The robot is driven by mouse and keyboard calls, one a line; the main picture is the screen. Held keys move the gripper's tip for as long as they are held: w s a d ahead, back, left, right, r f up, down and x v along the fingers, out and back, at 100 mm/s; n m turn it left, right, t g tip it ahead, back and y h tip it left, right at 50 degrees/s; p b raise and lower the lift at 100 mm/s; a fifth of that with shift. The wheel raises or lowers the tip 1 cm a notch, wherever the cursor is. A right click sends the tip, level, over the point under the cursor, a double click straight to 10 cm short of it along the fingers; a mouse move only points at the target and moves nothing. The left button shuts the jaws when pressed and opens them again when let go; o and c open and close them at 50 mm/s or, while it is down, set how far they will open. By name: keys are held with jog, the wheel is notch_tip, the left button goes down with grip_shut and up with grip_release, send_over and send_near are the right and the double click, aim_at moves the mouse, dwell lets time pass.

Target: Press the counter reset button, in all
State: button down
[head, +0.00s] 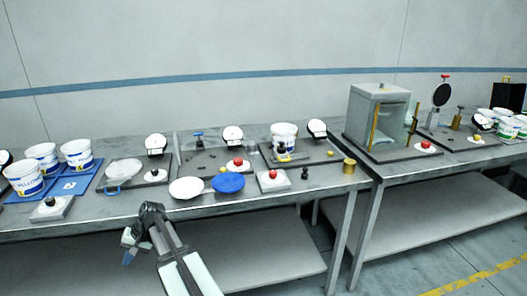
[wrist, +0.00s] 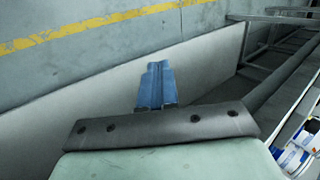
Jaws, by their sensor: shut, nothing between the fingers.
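Several push buttons on small boxes stand on the benches in the head view. A red button (head: 272,175) is near the front edge of the middle bench, and another red button (head: 238,162) is behind it. Black buttons show at the left front (head: 50,202) and beside a round white plate (head: 154,173). A further red button (head: 425,144) is on the right bench. I cannot read which one is the counter reset. My gripper (head: 128,257) is below and in front of the bench edge, apart from every button. Its blue fingers are shut and empty in the wrist view (wrist: 155,82).
White tubs (head: 76,155) stand at the left, and one tub (head: 284,135) at the back middle. A glass-fronted cabinet (head: 381,115) stands on the right bench. A lower shelf (head: 250,250) lies under the bench.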

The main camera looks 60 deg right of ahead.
jog(key=w+d+r+m+t, duration=0.1)
jog(key=w+d+r+t, duration=0.1)
jog(key=d+r, duration=0.45)
jog(key=w+d+r+t, duration=0.15)
jog(key=d+r, duration=0.25)
jog(key=r, duration=0.6)
jog(key=shift+m+t+h, duration=0.35)
jog(key=shift+m+h, duration=0.05)
jog(key=shift+h, duration=0.4)
jog(key=d, duration=0.5)
jog(key=d+r, duration=0.1)
jog(key=d, duration=0.5)
jog(key=d+r, duration=0.1)
jog(key=d, duration=0.4)
jog(key=shift+s+d, duration=0.15)
jog(key=shift+d, duration=0.05)
jog(key=s+d+r+m+h, duration=0.1)
jog(key=s+d+r+h, duration=0.15)
jog(key=s+d, duration=0.85)
jog(key=s+d+r+t+h, duration=0.1)
jog(key=s+d+r, duration=0.25)
jog(key=d, duration=1.55)
jog(key=s+d+r+m+h, duration=0.1)
jog(key=s+d+r+h, duration=0.1)
jog(key=s+d, duration=0.95)
jog(key=s+d+n, duration=0.1)
jog(key=s+d, duration=1.5)
jog(key=s, duration=0.1)
jog(key=shift+f, duration=0.45)
jog(key=shift+f, duration=0.2)
